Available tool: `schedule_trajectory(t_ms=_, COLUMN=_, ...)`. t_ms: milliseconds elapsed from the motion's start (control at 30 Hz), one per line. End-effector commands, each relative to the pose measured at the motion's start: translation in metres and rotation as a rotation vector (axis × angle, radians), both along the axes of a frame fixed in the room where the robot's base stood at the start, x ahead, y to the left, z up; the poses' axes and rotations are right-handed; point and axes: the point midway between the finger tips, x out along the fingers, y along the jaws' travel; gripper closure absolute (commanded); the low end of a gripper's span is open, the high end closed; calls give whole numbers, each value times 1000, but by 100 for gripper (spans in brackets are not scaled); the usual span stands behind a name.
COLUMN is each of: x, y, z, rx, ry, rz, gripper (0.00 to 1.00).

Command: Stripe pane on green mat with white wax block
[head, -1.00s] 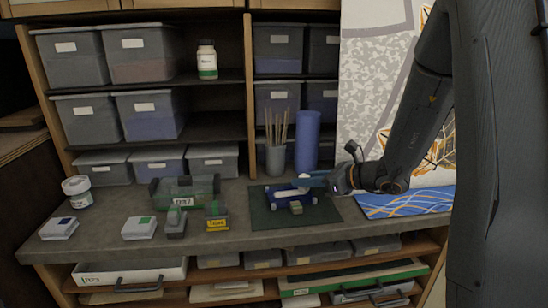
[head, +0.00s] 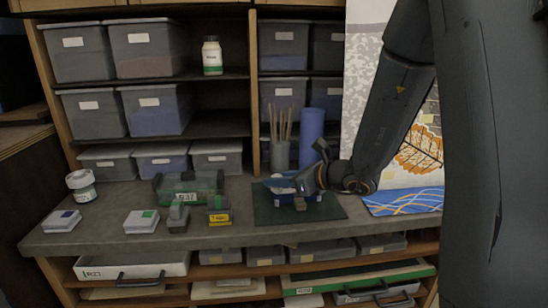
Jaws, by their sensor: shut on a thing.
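The dark green mat (head: 328,209) lies on the worktop, right of centre. A blue-ended holder (head: 312,199) with the pane stands on it, largely hidden behind my gripper, and the pane's surface is hard to make out. I cannot tell whether the block touches the pane.
A blue cylinder (head: 311,138) and a cup of brushes (head: 280,156) stand behind the mat. A green see-through case (head: 188,188), a yellow-labelled block (head: 219,217), small boxes (head: 141,221) and a white jar (head: 81,185) stand left. A blue patterned sheet (head: 405,201) lies right.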

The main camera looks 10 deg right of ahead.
Motion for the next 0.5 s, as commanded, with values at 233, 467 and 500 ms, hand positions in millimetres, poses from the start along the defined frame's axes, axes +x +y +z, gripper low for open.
schedule_trajectory(t_ms=233, x=-1, y=2, z=29, rx=-1, ry=-1, rz=-3, gripper=100)
schedule_trajectory(t_ms=467, x=-1, y=2, z=49, rx=-1, ry=-1, rz=-1, gripper=100)
schedule_trajectory(t_ms=500, x=-1, y=2, z=53, rx=-1, ry=-1, rz=-1, gripper=100)
